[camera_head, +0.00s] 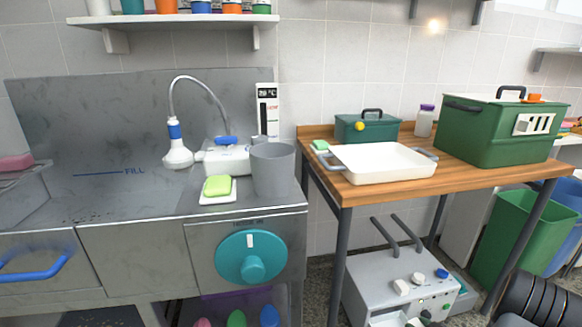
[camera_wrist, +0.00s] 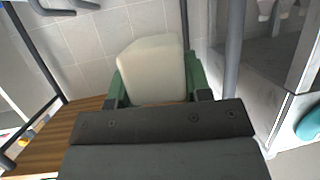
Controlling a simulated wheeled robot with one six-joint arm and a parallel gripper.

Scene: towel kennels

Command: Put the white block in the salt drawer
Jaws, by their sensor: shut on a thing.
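My gripper (camera_wrist: 156,88) shows in the wrist view, with a green finger on each side. It is shut on the white block (camera_wrist: 150,65), a pale piece with rounded edges that stands out past the fingers. Part of the block's near end is hidden by the gripper body. I do not see the gripper or the held block in the head view. No drawer with a salt label can be read. A grey drawer front with a blue handle (camera_head: 36,270) is at the lower left of the head view, and it looks shut.
A steel counter carries a grey cup (camera_head: 272,170), a green sponge (camera_head: 217,186) and a shower hose. A teal dial (camera_head: 251,257) is on its front. The wooden table (camera_head: 400,194) holds a white tray (camera_head: 382,178) and green boxes. A grey machine (camera_head: 400,285) stands below.

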